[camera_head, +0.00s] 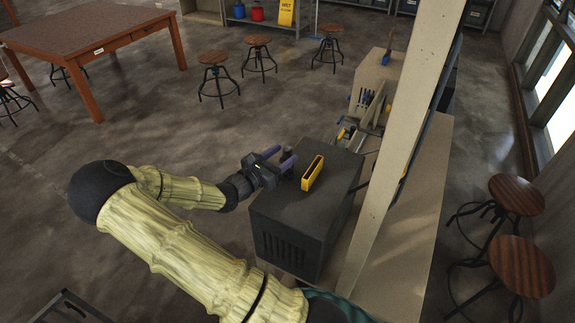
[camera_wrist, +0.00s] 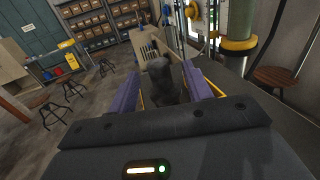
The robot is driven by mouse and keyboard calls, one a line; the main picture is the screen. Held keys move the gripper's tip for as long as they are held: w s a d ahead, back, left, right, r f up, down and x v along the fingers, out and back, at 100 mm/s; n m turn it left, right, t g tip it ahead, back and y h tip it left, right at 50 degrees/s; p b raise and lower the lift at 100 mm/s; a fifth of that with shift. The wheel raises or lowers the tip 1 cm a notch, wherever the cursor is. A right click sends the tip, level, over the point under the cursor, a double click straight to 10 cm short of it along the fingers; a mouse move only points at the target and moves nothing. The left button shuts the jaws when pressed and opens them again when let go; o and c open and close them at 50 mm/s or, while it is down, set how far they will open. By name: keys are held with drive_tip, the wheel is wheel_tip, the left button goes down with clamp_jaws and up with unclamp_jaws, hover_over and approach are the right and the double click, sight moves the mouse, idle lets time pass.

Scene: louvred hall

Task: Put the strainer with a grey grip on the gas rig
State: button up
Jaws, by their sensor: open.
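My gripper (camera_head: 281,158) is above the left edge of a black box in the head view, its purple fingers apart. In the wrist view my gripper (camera_wrist: 162,76) is open, with a dark grey upright shape (camera_wrist: 168,84) showing between the fingers. I cannot tell whether this shape is the strainer's grey grip, or whether it is touched. A yellow, dark-centred object (camera_head: 313,173) lies on the box, right of my gripper. I cannot make out the strainer for certain. A green-grey pipe with a yellow collar (camera_wrist: 240,44) stands at right in the wrist view; I cannot tell whether it belongs to the gas rig.
The black box (camera_head: 289,232) stands on a tan bench (camera_head: 425,200). A beige post (camera_head: 398,130) rises close to its right. Tools and a wooden holder (camera_head: 366,103) lie beyond. Several stools and a brown table (camera_head: 95,30) stand around open floor.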

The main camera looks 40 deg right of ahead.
drive_tip(key=d, duration=0.1)
drive_tip(key=d+p, duration=0.1)
drive_tip(key=d, duration=0.1)
drive_tip(key=d+p, duration=0.1)
drive_tip(key=shift+w+d, duration=0.35)
drive_tip(key=shift+d, duration=0.05)
clamp_jaws()
